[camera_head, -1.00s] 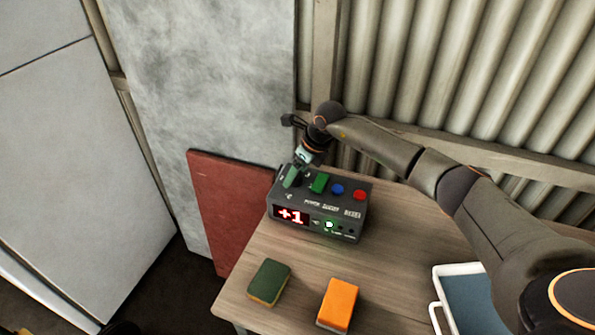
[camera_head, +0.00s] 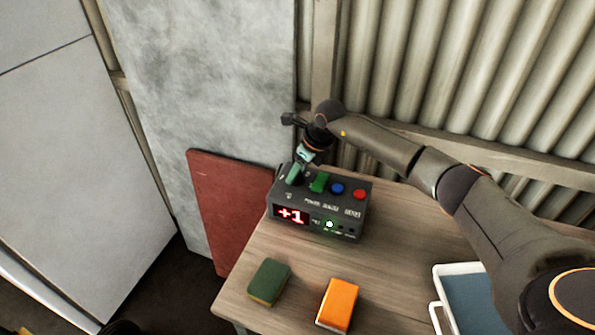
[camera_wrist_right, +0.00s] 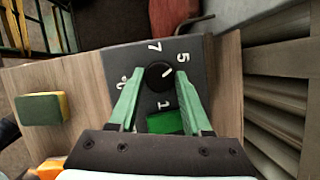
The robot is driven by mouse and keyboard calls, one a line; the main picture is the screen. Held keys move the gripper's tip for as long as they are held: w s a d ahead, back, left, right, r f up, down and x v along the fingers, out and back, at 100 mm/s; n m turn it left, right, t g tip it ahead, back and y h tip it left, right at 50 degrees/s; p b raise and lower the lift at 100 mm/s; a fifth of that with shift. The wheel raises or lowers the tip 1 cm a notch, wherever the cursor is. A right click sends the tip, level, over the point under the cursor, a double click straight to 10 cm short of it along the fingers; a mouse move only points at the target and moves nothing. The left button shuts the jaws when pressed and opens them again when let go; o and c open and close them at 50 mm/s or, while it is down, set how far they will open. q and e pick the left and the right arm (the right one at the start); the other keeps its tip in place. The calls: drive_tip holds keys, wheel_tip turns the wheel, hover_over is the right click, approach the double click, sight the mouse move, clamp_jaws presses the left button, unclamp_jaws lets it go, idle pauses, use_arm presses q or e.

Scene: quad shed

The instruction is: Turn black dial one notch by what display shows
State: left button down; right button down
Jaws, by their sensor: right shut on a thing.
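The dark control box (camera_head: 335,222) stands on the wooden table, and its red display (camera_head: 291,215) reads +1. The black dial (camera_wrist_right: 160,75) is on the box's top, with a pale pointer line slanting up and right in the right wrist view. White numbers, among them 7, 5 and 1, ring it; the left one is hard to read. My right gripper (camera_wrist_right: 160,76) reaches down from above, its green fingers shut on the dial from both sides. It also shows in the head view (camera_head: 294,176), where the fingers hide the dial. My left gripper is not in view.
On the box, a green block-like control (camera_head: 319,183), a blue button (camera_head: 337,188) and a red button (camera_head: 361,194) sit beside the dial. A green sponge (camera_head: 268,282), an orange sponge (camera_head: 338,304) and a white-rimmed tray (camera_head: 458,268) are on the table. A corrugated wall stands behind.

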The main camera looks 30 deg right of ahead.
drive_tip(key=n+b, duration=0.2)
drive_tip(key=n+g+y+b, duration=0.1)
drive_tip(key=n+b, duration=0.1)
drive_tip(key=shift+w+d+f, duration=0.15)
drive_tip(key=n+b, duration=0.2)
drive_tip(key=shift+n+g+y+b, duration=0.3)
drive_tip(key=shift+n+g+y, duration=0.1)
drive_tip(key=shift+n+b, duration=0.3)
drive_tip(key=shift+n, duration=0.1)
drive_tip(key=shift+w+n+g+b, duration=0.1)
drive_tip(key=shift+n+g+b, duration=0.2)
drive_tip(key=shift+n, duration=0.1)
drive_tip(key=shift+n+g+y+b, duration=0.35)
drive_tip(key=shift+n+b, duration=0.35)
drive_tip(key=shift+n, duration=0.3)
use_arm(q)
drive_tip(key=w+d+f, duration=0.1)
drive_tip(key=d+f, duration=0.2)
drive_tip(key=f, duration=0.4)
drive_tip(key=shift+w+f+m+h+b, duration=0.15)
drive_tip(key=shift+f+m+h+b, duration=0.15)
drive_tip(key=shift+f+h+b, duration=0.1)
use_arm(e)
drive_tip(key=shift+r+n+g, duration=0.2)
drive_tip(key=shift+n+g, duration=0.15)
drive_tip(key=shift+n, duration=0.35)
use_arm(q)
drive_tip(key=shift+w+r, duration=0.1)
